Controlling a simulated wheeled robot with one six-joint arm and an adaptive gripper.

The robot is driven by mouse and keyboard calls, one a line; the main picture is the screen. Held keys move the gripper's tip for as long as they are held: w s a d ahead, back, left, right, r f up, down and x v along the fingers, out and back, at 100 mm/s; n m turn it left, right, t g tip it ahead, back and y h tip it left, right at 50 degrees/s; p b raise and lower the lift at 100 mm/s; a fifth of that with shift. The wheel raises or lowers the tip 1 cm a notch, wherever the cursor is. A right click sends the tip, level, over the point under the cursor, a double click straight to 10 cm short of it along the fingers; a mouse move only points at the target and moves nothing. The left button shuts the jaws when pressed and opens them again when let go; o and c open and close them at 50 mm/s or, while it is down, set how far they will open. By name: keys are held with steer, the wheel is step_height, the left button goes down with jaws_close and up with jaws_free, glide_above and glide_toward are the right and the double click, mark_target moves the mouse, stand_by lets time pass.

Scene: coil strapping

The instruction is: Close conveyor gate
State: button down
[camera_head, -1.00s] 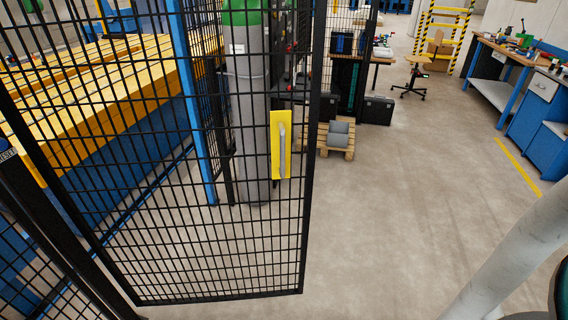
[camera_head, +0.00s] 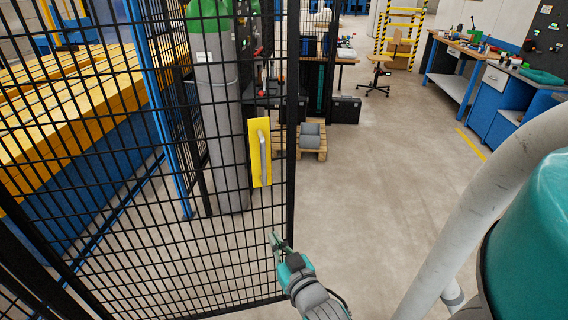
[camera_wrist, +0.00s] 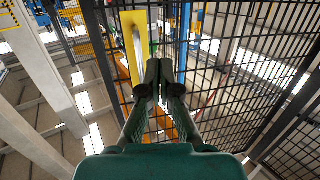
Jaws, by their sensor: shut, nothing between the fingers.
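The conveyor gate (camera_head: 291,130) is a black mesh panel with a dark frame, filling the left half of the head view. It stands open, its free edge facing the open floor. A yellow plate (camera_head: 254,152) with a grey upright handle (camera_head: 264,158) sits near that edge. My gripper (camera_head: 274,240) is below the handle, close to the gate's lower free edge. In the wrist view my gripper (camera_wrist: 159,68) points up, with the yellow plate (camera_wrist: 128,30) and the handle (camera_wrist: 138,48) just beyond and left of the fingertips. The fingers are together and empty. I cannot tell whether they touch the mesh.
A green-topped grey cylinder (camera_head: 218,110) stands behind the mesh. A blue conveyor with yellow beams (camera_head: 80,120) is at the left. A pallet (camera_head: 313,150) with grey blocks is beyond the gate. Blue workbenches (camera_head: 500,110) stand at the right. The middle floor is clear.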

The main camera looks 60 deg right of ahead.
mark_target(282, 156)
steer(key=d+r+m+g+h, duration=0.25)
steer(key=d+r, duration=0.45)
steer(key=d, duration=0.4)
steer(key=shift+t+h, duration=0.25)
steer(key=shift+h, duration=0.1)
steer(key=x, duration=1.4)
steer(key=shift+w+d, duration=0.1)
